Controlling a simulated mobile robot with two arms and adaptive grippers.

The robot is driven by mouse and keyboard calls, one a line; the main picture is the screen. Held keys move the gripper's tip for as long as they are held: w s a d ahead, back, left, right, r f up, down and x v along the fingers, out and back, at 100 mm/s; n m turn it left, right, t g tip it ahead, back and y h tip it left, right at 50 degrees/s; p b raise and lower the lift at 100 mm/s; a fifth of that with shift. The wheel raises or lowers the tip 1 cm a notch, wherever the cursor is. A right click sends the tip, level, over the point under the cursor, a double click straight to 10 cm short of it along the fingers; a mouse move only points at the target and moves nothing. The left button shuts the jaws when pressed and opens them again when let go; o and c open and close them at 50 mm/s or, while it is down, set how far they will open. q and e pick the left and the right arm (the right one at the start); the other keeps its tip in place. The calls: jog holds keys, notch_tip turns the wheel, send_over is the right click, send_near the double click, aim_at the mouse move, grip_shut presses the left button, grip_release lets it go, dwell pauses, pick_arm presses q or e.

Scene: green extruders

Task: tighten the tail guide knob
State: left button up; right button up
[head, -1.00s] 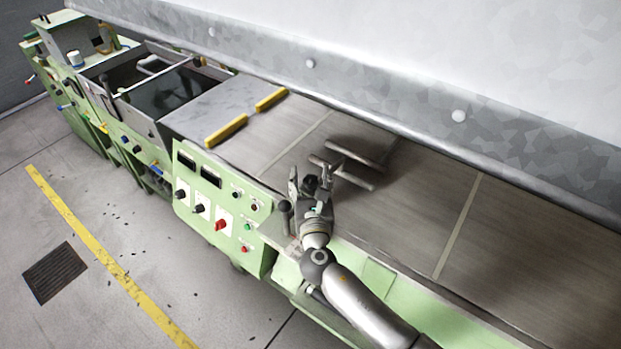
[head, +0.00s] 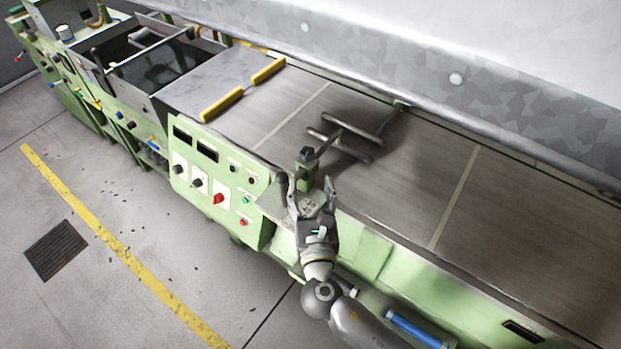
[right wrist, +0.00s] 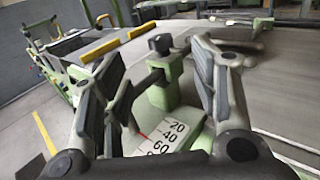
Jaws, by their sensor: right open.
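The tail guide knob (head: 306,153) is a small dark knob on top of a green post at the near edge of the machine table. In the right wrist view the black knob (right wrist: 159,43) stands upright on its green post, behind a white scale plate (right wrist: 168,138) marked 20, 40, 60. My right gripper (head: 306,188) is open and empty, on the near side of the post. In the right wrist view its fingers (right wrist: 160,65) stand left and right of the post, with a gap to the knob. My left gripper is not in view.
A dark tail guide bar frame (head: 350,138) lies over the table (head: 400,165) behind the post. A green control panel (head: 216,182) with knobs stands left of my gripper. A large grey hood (head: 420,60) overhangs the back. Yellow strips (head: 222,104) mark a plate.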

dwell(0.3)
jog(key=n+g+y+b, duration=0.45)
jog(key=n+y, duration=0.25)
jog(key=y, duration=0.3)
send_near(313, 157)
jog(key=shift+x, duration=1.15)
jog(key=x, duration=0.9)
jog(key=shift+w+a+r, duration=0.1)
jog(key=shift+w+a, duration=0.15)
jog(key=shift+w, duration=0.05)
jog(key=shift+c, duration=0.2)
